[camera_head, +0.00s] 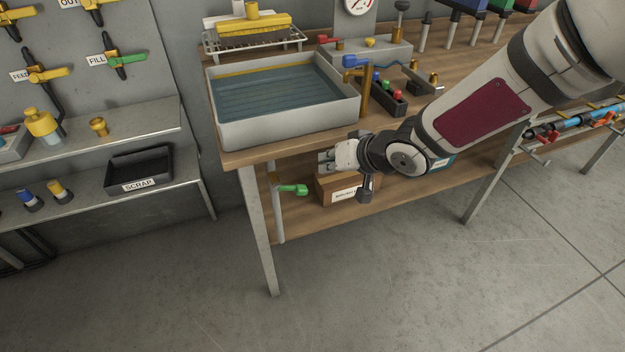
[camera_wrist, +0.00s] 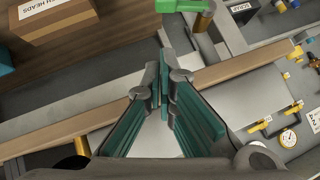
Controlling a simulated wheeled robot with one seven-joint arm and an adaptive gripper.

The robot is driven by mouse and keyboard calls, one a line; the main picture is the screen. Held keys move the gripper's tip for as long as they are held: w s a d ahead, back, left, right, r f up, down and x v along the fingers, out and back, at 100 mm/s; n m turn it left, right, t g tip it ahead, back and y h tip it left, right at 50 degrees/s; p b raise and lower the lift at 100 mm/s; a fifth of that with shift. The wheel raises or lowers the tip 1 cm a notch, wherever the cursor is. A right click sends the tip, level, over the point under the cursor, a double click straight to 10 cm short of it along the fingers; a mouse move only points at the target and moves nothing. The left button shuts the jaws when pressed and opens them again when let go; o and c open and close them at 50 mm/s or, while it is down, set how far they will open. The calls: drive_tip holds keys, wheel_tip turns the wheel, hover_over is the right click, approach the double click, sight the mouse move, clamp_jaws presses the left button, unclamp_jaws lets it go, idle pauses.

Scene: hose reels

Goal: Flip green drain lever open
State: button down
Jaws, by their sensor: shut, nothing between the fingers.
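The green drain lever (camera_head: 293,189) sits on a pale vertical pipe (camera_head: 278,210) below the water tank, in front of the lower shelf. It points sideways to the right in the head view. In the wrist view the green lever (camera_wrist: 184,5) shows at the top edge, partly cut off, beyond my fingertips. My gripper (camera_head: 326,161) is at the front of the bench, above and to the right of the lever, apart from it. In the wrist view my gripper (camera_wrist: 163,62) has its fingers together with nothing between them.
The water tank (camera_head: 290,128) stands on the bench above. A labelled cardboard box (camera_head: 328,190) is on the lower shelf (camera_head: 310,224), close to the lever. Another green lever (camera_head: 127,58), labelled FILL, is on the wall panel at left. The floor in front is clear.

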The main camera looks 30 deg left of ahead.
sight(291, 189)
drive_tip(key=a+f+b, duration=0.2)
drive_tip(key=a+f, duration=0.2)
drive_tip(key=f, duration=0.3)
drive_tip(key=shift+a+b, duration=0.25)
drive_tip(key=shift+b, duration=0.05)
drive_tip(key=shift+w, duration=0.1)
drive_tip(key=shift+f+g, duration=0.3)
